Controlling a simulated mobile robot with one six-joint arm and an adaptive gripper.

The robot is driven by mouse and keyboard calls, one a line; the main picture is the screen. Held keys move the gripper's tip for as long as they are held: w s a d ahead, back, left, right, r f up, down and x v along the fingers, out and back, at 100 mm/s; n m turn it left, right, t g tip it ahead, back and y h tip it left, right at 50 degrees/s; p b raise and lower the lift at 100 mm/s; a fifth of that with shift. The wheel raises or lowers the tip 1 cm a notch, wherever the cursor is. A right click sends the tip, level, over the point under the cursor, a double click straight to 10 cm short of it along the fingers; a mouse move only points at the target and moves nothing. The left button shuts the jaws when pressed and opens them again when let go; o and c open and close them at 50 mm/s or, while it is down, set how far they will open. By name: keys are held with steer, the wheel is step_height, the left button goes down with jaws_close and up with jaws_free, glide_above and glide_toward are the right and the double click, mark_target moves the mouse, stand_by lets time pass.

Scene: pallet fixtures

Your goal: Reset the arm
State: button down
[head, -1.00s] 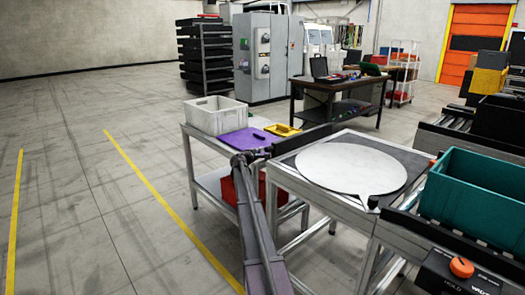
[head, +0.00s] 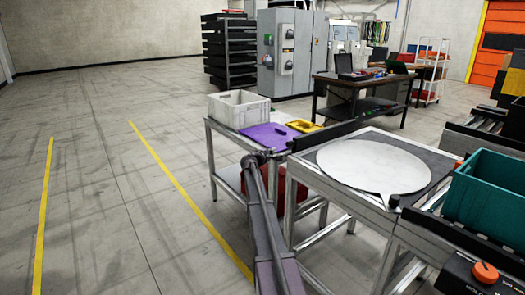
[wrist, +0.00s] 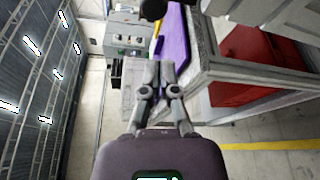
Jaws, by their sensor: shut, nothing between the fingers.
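My arm reaches forward from the bottom of the head view and ends in front of the table with the purple mat. My gripper (wrist: 160,72) shows in the wrist view with its two fingers close together, shut and empty. In that view the edge of the purple mat (wrist: 174,42) and the table frame are just right of the fingers. In the head view the gripper itself cannot be made out at the arm's end.
A grey crate (head: 239,108), the purple mat (head: 268,137) and a yellow tray (head: 303,126) are on the left table. A round white disc (head: 374,168) lies on the right table, beside a teal crate (head: 485,192).

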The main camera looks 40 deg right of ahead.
steer(key=s+a+f+m+g+y, duration=0.15)
steer(key=s+a+f+y, duration=0.35)
steer(key=a, duration=0.7)
steer(key=s+a+f+m+y, duration=0.1)
steer(key=s+a+f+m, duration=0.4)
steer(key=a, duration=0.7)
steer(key=s+a+f+g+y, duration=0.1)
steer(key=s+a+f+y, duration=0.2)
steer(key=s+a, duration=0.65)
steer(key=s+a+f+g+y, duration=0.1)
steer(key=s+a+y, duration=0.1)
steer(key=s+a, duration=0.45)
steer(key=s+a+f+g+y, duration=0.1)
steer(key=s+a+f+y, duration=0.2)
steer(key=a, duration=0.7)
steer(key=s+a+g+y, duration=0.1)
steer(key=s+a+y, duration=0.1)
steer(key=s+a, duration=0.5)
step_height(320, 180, up, 16)
steer(key=w+a+p, duration=0.1)
steer(key=w+p, duration=0.1)
steer(key=p, duration=1.4)
steer(key=shift+r, duration=0.2)
